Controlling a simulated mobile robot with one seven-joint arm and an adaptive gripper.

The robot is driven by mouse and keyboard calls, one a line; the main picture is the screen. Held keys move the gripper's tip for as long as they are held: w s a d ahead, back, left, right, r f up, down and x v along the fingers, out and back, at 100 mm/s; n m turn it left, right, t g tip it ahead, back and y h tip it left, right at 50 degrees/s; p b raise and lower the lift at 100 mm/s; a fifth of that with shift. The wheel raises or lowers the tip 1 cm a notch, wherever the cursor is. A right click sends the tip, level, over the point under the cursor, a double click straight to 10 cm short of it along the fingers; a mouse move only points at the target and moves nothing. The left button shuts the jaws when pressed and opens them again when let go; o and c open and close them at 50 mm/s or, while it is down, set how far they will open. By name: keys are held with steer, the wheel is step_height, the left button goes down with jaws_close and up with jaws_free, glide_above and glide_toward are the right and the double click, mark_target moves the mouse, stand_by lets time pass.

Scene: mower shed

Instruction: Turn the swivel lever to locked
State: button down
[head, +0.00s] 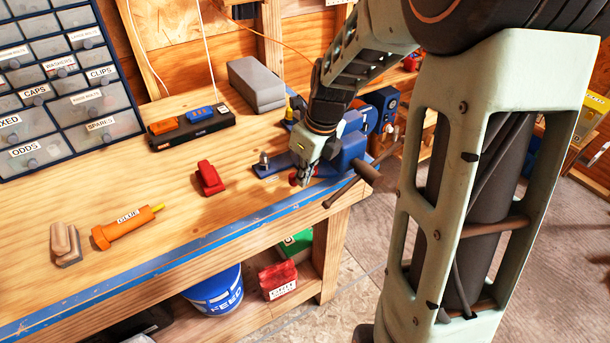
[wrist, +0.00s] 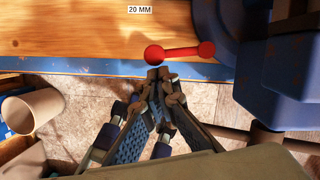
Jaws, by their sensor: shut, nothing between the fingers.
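The swivel lever (wrist: 190,51) is a red bar with a round ball knob at its left end in the wrist view. It lies nearly level across the picture, and its right end meets the base of the blue vise (wrist: 225,22). In the head view the vise (head: 350,152) sits at the bench's right front corner, and the lever's red knob (head: 293,180) shows beside my gripper (head: 303,182). My gripper also shows in the wrist view (wrist: 160,76), shut and empty, its tips just below the knob. I cannot tell whether they touch it.
The vise's dark handle bar (head: 350,190) sticks out over the bench's front edge. A red stapler-like thing (head: 209,179), an orange glue tube (head: 127,228) and a black tray (head: 190,129) lie on the bench (head: 170,205). Bare wood lies between them.

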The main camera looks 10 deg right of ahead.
steer(key=shift+w+a, duration=0.6)
steer(key=shift+w, duration=0.1)
steer(key=shift+w+r, duration=0.1)
steer(key=shift+r, duration=0.05)
